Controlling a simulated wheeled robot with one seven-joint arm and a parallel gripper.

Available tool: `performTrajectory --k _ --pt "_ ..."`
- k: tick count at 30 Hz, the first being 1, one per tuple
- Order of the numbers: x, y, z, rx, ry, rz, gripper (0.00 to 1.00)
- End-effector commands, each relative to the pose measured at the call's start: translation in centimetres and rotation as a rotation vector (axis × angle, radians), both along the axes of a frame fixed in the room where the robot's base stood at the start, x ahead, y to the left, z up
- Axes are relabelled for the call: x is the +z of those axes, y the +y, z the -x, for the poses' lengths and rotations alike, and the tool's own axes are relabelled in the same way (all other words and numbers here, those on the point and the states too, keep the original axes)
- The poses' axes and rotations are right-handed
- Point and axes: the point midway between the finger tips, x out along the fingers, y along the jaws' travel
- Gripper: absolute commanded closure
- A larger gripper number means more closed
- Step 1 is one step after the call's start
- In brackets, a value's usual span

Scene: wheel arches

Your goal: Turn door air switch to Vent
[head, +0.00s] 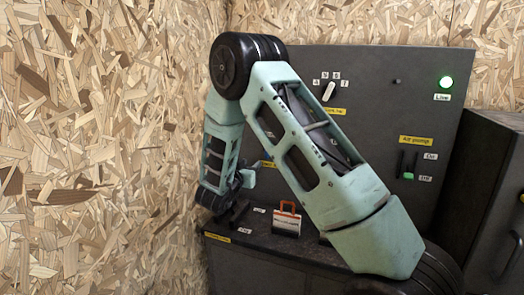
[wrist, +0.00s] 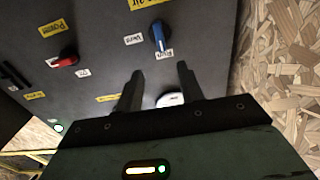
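A blue switch knob (wrist: 158,37) is on the dark panel in the wrist view, under a yellow label (wrist: 150,2) that is cut off and ends in "air". One white label (wrist: 133,39) sits to its left and another (wrist: 165,54) at its lower end; their words are too small to read surely. The knob stands nearly upright in the picture. My gripper (wrist: 158,82) is open and empty, its two dark fingers apart, below the knob and not touching it. In the head view my own arm hides the knob and most of the gripper.
A red knob (wrist: 67,58) and a white round part (wrist: 170,100) share the panel. The head view shows a white dial (head: 329,91), a green light (head: 446,82), a green-tipped slider (head: 408,176) and an orange-handled item (head: 287,210). A chipboard wall (head: 100,130) stands close on the left.

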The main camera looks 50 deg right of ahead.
Motion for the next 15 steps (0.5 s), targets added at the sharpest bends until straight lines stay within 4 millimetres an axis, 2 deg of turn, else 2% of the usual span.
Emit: performTrajectory --k 15 --pt "0.2 -10.0 -4.1 0.0 -0.001 -0.001 0.62"
